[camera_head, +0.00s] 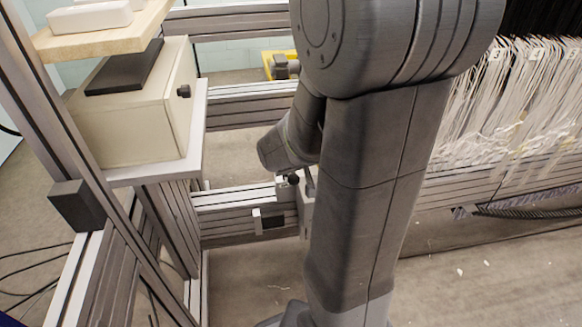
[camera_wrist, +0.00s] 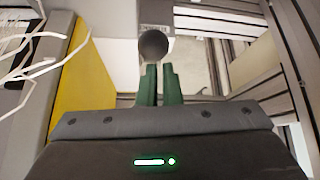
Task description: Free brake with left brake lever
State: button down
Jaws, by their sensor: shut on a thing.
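The brake lever's round dark knob (camera_wrist: 153,45) shows in the wrist view, right at the tips of the green fingers. My gripper (camera_wrist: 159,72) is shut on the left brake lever, with its two fingers close together; the part held is mostly hidden. In the head view a black knob (camera_head: 293,179) sits on a metal bracket at the frame's lower beam, just below my wrist. My arm covers the middle of that view and hides my fingers there.
Aluminium frame beams (camera_head: 245,203) run close behind and beside the lever. A yellow panel (camera_wrist: 82,85) stands left of my gripper in the wrist view. White warp threads (camera_head: 515,100) hang at the right. A beige box (camera_head: 135,125) stands on a shelf at left.

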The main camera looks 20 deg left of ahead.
jog(key=shift+s+d+f, duration=0.25)
jog(key=shift+s+f, duration=0.05)
jog(key=shift+f, duration=0.15)
jog(key=shift+s+d+f, duration=0.25)
jog(key=shift+f, duration=0.15)
notch_tip(320, 180, up, 4)
jog(key=w+a+p, duration=0.2)
jog(key=p, duration=0.1)
jog(key=s+d+r+p, duration=0.1)
jog(key=s+d+r, duration=0.3)
jog(key=s, duration=0.2)
jog(key=shift+s+d+r+p, duration=0.2)
jog(key=shift+s+p, duration=0.1)
jog(key=shift+s, duration=0.05)
jog(key=shift+w+f, duration=0.1)
jog(key=w+a+f, duration=0.1)
jog(key=w, duration=0.1)
jog(key=w+a+f+b, duration=0.1)
jog(key=w+f, duration=0.1)
jog(key=w+a+f+b, duration=0.1)
jog(key=w+a+f, duration=0.1)
jog(key=shift+w, duration=0.25)
jog(key=shift+w+f+p, duration=0.15)
jog(key=shift+w+p, duration=0.15)
